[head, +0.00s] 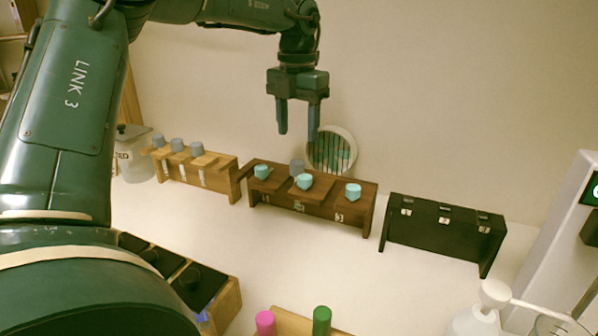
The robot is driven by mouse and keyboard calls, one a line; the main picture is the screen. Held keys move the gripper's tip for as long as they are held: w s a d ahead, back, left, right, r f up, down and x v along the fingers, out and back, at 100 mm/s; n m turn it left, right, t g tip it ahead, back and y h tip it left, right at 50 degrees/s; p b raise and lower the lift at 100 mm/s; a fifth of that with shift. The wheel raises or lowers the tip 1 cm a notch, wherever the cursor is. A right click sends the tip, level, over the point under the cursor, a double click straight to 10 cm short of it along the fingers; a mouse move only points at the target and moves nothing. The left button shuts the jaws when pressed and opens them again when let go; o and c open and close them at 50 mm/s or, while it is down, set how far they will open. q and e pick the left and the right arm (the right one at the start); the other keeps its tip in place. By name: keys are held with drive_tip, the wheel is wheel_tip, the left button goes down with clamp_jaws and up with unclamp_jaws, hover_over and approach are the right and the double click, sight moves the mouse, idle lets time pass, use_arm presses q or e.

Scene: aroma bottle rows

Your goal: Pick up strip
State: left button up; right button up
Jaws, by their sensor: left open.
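Several thin teal strips (333,158) show inside a round white-rimmed holder (351,139) behind the middle wooden rack. The single strips are too small to tell apart well. My left gripper (297,134) hangs fingers down with its jaws open and empty. My right gripper is out of view.
The dark brown rack (320,212) holds bottles with teal caps. A lighter rack (215,178) with grey-capped bottles stands left, and an empty-looking black rack (440,235) right. A glass jar (133,160) is far left.

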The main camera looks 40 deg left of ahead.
sight(297, 162)
use_arm(q)
drive_tip(key=f, duration=0.7)
drive_tip(key=shift+w+a+f, duration=0.2)
drive_tip(key=shift+a, duration=0.05)
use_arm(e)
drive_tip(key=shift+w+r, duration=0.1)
use_arm(q)
drive_tip(key=shift+c, duration=0.2)
drive_tip(key=c, duration=0.9)
drive_tip(key=shift+o, duration=0.2)
drive_tip(key=shift+r, duration=0.1)
wheel_tip(297, 162, up, 18)
drive_tip(key=p, duration=0.2)
drive_tip(key=shift+p, duration=0.35)
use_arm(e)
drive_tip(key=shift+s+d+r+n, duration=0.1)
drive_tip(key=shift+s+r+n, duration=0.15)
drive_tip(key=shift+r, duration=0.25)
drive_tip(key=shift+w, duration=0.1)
